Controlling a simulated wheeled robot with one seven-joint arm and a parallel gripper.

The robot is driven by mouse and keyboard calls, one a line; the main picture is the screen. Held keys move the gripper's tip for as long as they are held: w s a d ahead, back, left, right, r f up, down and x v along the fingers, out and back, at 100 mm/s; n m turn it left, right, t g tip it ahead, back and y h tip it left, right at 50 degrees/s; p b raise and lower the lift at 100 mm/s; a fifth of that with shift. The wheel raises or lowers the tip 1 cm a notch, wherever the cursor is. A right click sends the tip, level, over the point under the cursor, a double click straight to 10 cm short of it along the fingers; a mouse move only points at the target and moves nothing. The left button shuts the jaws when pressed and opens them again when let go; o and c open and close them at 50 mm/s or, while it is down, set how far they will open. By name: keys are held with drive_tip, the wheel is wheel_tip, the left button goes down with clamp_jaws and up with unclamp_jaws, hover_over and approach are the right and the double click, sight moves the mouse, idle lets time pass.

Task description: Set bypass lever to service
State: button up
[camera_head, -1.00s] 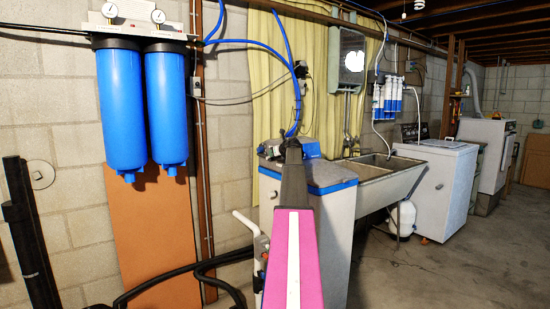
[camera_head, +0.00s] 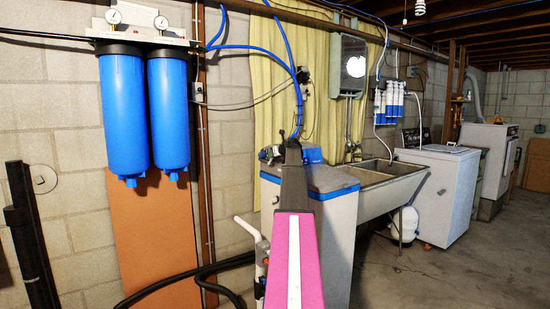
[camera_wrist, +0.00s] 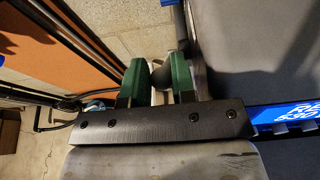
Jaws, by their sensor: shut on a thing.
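In the wrist view, the two green fingers of my gripper (camera_wrist: 159,82) are closed around a small dark, rounded piece with a whitish part beside it. It appears to be the bypass lever (camera_wrist: 160,76); most of it is hidden between the fingers, and its exact position cannot be told. In the head view, the grey water softener (camera_head: 336,238) with blue trim stands at the centre. My pink and dark arm covers part of its front, and my gripper is hidden there. A white pipe (camera_head: 247,226) shows just left of the softener.
Two blue filter housings (camera_head: 123,115) hang on the block wall at left, above an orange-brown board (camera_head: 150,225). Black hoses (camera_head: 180,278) run low on the left. A sink (camera_head: 385,182) and a white washer (camera_head: 440,195) stand to the right. The floor at right is clear.

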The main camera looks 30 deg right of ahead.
drive_tip(key=shift+w+d+r, duration=0.1)
drive_tip(key=shift+w+r, duration=0.85)
drive_tip(key=shift+w, duration=0.1)
drive_tip(key=shift+w+r, duration=0.1)
drive_tip(key=shift+w, duration=0.1)
drive_tip(key=shift+w+r, duration=0.75)
drive_tip(key=shift+w, duration=0.4)
drive_tip(key=shift+w+r, duration=0.2)
drive_tip(key=shift+w, duration=0.1)
drive_tip(key=shift+w+a+f, duration=0.1)
drive_tip(key=shift+w+a, duration=0.15)
drive_tip(key=shift+w, duration=0.3)
drive_tip(key=shift+w+a+f, duration=0.1)
drive_tip(key=shift+w+a, duration=0.15)
drive_tip(key=shift+w, duration=0.3)
clamp_jaws()
drive_tip(key=shift+s+f, duration=0.3)
drive_tip(key=shift+s, duration=0.2)
drive_tip(key=shift+w+d+r, duration=0.1)
drive_tip(key=shift+w+r, duration=0.15)
drive_tip(key=shift+w, duration=0.2)
drive_tip(key=shift+w+d+r, duration=0.1)
drive_tip(key=shift+w+r, duration=0.1)
drive_tip(key=shift+w, duration=0.25)
